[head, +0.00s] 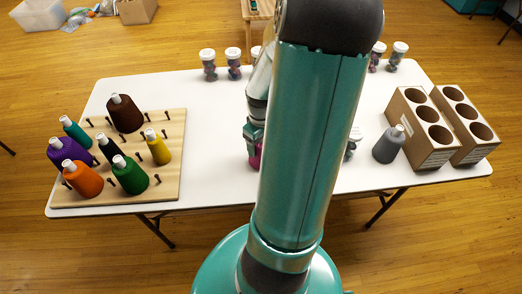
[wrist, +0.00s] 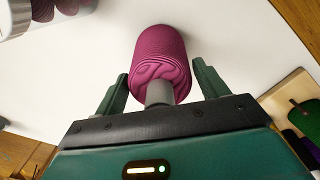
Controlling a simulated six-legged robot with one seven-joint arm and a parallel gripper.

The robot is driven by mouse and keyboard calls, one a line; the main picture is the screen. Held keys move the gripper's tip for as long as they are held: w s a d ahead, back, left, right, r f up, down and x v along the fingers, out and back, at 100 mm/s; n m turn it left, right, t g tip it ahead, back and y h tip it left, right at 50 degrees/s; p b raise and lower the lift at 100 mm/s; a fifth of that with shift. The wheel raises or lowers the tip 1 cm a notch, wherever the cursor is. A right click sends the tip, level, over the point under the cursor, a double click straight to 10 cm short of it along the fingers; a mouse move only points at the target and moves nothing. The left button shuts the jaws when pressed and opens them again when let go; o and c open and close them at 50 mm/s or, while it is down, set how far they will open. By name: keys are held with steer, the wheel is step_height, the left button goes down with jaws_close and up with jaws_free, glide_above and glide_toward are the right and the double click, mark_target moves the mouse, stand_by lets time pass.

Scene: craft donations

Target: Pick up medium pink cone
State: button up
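The medium pink cone (wrist: 160,55) is on the white table in the wrist view, its grey tip pointing toward my gripper. In the head view only a bit of pink (head: 254,161) shows below my gripper (head: 253,133), and my arm hides the rest. In the wrist view my gripper (wrist: 160,72) is open, with one green finger on each side of the cone. A gap shows between each finger and the cone, so it does not look gripped.
A wooden peg board (head: 170,180) with several coloured cones stands at the left. A grey cone (head: 388,145) stands beside two cardboard holders (head: 420,110) at the right. Lidded jars (head: 209,66) line the back edge. Another jar (wrist: 70,8) is near the pink cone.

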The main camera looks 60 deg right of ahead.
steer(key=c, duration=1)
steer(key=shift+o, duration=0.2)
steer(key=shift+r, duration=0.1)
